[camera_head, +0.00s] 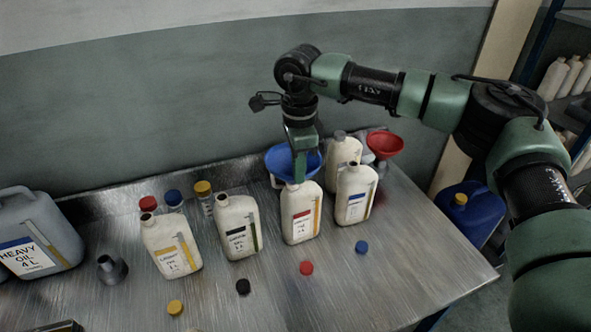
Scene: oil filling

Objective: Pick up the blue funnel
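The blue funnel (277,160) shows as a wide blue bowl at the back of the metal table, behind the bottle with the red label (301,222). My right gripper (300,168) reaches down from above with its green fingers at the funnel's bowl, overlapping its middle in the picture. I cannot tell whether the fingers are closed on the funnel's wall. The funnel's lower part is hidden behind the bottle. My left gripper is not in view.
White bottles with yellow (172,252), black (238,228) and blue labels (353,203) stand close by. A red funnel (385,143) is at the back right. A grey heavy oil can (38,240) stands left. Several loose caps lie in front; the front right tabletop (400,270) is clear.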

